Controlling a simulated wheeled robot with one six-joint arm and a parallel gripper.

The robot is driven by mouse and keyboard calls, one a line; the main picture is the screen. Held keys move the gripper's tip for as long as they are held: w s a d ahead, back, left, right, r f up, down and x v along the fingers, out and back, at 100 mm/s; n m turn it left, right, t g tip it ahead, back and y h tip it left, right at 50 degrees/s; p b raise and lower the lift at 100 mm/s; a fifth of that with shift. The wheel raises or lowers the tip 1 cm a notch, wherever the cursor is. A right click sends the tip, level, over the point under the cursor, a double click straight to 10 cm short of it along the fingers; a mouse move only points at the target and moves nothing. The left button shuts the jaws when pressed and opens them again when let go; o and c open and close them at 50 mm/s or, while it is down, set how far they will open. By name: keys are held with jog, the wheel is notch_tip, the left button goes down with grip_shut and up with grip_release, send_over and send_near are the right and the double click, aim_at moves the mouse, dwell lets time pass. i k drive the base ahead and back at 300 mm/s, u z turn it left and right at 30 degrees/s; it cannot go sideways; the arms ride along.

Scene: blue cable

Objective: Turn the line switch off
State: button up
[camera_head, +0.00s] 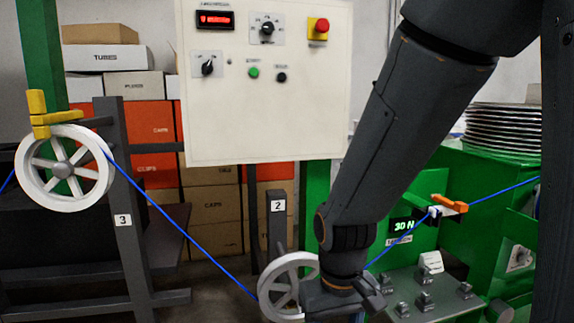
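A white control panel (262,125) stands upright in the upper middle. It carries a rotary switch (207,68) with a black knob at the left and another rotary switch (267,29) with a black knob on a marked plate at the top. Their labels are too small to read, so I cannot tell which is the line switch. A green button (253,72), a black button (281,77), a red mushroom button (318,28) and a lit red display (215,19) are also on it. My gripper (362,300) is low, right of and below the panel; its fingers are unclear.
A blue cable (190,239) runs from the white spoked wheel (65,167) at post 3 down to the lower wheel (287,288) beside my gripper. Green machinery with a "30 N" display (403,225) stands right. Stacked boxes (135,85) are behind.

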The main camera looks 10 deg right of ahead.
aim_at(207, 67)
jog(key=z, duration=2)
jog(key=k, duration=0.95)
jog(key=u, duration=1.45)
jog(key=i, duration=0.5)
